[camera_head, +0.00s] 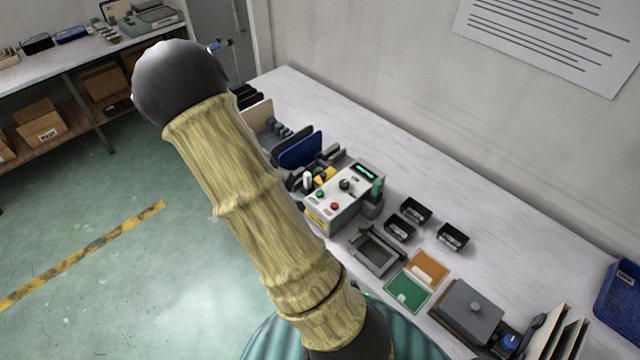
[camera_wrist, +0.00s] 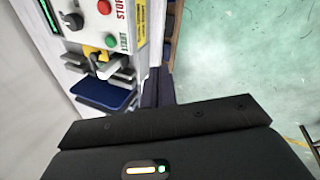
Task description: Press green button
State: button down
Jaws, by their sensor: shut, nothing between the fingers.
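The green button (camera_head: 320,194) is on the sloped face of a light grey control box (camera_head: 350,206) on the table. A red button (camera_head: 334,206) sits beside it. In the wrist view the green button (camera_wrist: 111,41) is next to the START label, with the red STOP button (camera_wrist: 104,7) above it. My gripper (camera_wrist: 160,70) shows in the wrist view as two dark fingers side by side, shut and empty. The fingertips appear right of and below the green button, apart from it in the picture. In the head view my gripper is hidden behind my arm.
A black knob (camera_head: 344,184) is on the box, near the buttons. Blue panels (camera_head: 301,150) stand close behind it. Small black trays (camera_head: 453,237), a grey frame (camera_head: 375,250) and a green card (camera_head: 408,291) lie to the right. Bare table lies along the wall.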

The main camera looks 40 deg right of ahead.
aim_at(317, 195)
jog(key=w+d+r+n+h+p, duration=0.1)
jog(key=d+n+h+p, duration=0.1)
jog(key=d, duration=0.4)
jog(key=w+d+r+n+h+p, duration=0.1)
jog(key=w+d+n+h+p, duration=0.1)
jog(key=d, duration=0.5)
jog(key=shift+w+d+r+n+h+p, duration=0.25)
jog(key=shift+n+h+p, duration=0.4)
jog(key=shift+n, duration=0.55)
jog(key=shift+s, duration=0.1)
notch_tip(317, 195, down, 9)
jog(key=b, duration=0.6)
jog(key=shift+r+b, duration=0.15)
jog(key=shift+b, duration=0.25)
